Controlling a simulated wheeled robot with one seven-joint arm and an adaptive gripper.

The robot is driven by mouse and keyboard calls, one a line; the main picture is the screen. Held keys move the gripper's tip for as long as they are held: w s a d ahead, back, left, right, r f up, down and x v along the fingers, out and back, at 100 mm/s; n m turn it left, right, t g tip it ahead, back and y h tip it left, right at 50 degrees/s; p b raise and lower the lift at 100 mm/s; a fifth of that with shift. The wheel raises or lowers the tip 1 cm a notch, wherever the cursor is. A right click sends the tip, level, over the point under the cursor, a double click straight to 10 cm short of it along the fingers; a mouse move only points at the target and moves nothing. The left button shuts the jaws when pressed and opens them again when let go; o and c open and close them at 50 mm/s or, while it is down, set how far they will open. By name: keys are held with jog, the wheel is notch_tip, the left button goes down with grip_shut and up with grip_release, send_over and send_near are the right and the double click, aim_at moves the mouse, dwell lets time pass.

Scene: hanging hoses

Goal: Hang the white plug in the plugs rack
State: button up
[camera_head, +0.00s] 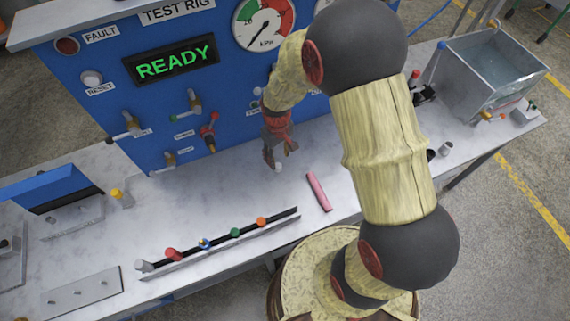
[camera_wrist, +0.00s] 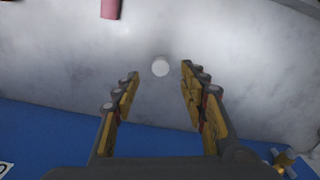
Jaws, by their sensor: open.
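The white plug (camera_head: 279,167) stands on the grey bench top close below my gripper. In the wrist view the white plug (camera_wrist: 160,67) shows as a round white end, just beyond and between the fingertips. My gripper (camera_head: 270,160) points down and is open, with nothing held; its two fingers (camera_wrist: 161,75) stand apart in the wrist view. The plugs rack (camera_head: 219,248) is a long metal rail at the front of the bench, left of my gripper. It holds several coloured plugs: grey, red, blue, green and orange.
A pink bar (camera_head: 318,191) lies right of the white plug. The blue test rig panel (camera_head: 110,95) with valves and a red-handled tap (camera_head: 209,132) stands behind. A metal water tank (camera_head: 488,72) is at the right. Bench between plug and rack is clear.

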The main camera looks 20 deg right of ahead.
aim_at(278, 165)
jog(key=shift+w+a+f+b, duration=0.15)
jog(key=shift+f+b, duration=0.15)
jog(key=shift+f, duration=1.65)
jog(key=shift+w+d+f+b, duration=0.1)
jog(key=shift+f+b, duration=0.15)
jog(key=shift+f, duration=1.7)
jog(key=c, duration=0.3)
jog(key=c, duration=0.8)
